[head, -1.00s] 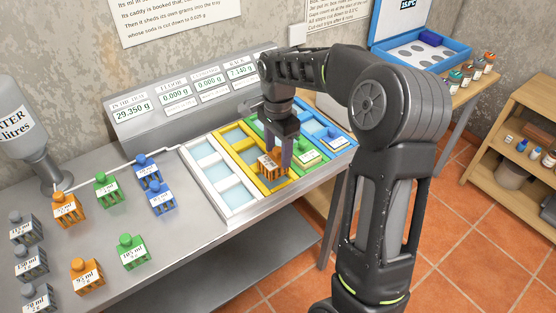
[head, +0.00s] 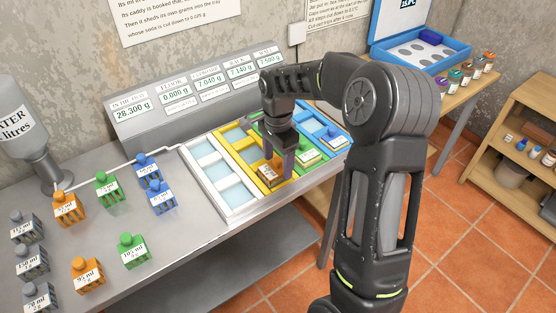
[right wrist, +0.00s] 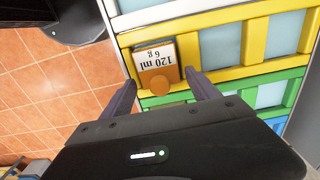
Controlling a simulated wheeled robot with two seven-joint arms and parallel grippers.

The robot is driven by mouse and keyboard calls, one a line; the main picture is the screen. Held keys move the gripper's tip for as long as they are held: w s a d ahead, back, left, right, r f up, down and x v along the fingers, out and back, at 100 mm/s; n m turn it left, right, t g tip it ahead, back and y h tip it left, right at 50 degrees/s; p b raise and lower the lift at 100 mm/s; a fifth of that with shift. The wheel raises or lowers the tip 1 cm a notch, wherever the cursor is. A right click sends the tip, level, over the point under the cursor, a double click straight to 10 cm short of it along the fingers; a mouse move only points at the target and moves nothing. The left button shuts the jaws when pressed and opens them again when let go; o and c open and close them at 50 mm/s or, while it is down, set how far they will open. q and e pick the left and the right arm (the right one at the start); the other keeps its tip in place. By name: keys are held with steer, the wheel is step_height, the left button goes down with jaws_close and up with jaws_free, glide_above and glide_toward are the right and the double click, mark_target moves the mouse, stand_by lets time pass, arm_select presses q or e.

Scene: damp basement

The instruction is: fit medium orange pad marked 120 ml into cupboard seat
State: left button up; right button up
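The orange pad marked 120 ml (head: 268,177) sits in the near-end compartment of the yellow strip (head: 247,155). In the right wrist view the pad (right wrist: 155,55) lies within the yellow frame (right wrist: 225,70), label upside down, its round knob facing my gripper. My right gripper (head: 281,172) is at the pad, and partly hides it in the head view. In the right wrist view its fingers (right wrist: 163,88) are spread on either side of the knob, with gaps, so it is open. My left gripper is not in view.
White, green and blue strips flank the yellow one; pads sit in the green (head: 307,157) and blue (head: 331,138) strips. Several orange, green, blue and grey pads stand on the bench left. A display box (head: 190,95) stands behind; its cupboard readout shows 7.040 g.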

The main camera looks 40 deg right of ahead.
mark_target(278, 159)
steer(key=shift+o, duration=0.3)
steer(key=shift+r, duration=0.1)
step_height(278, 159, up, 12)
steer(key=shift+b, duration=0.35)
stand_by(0.9)
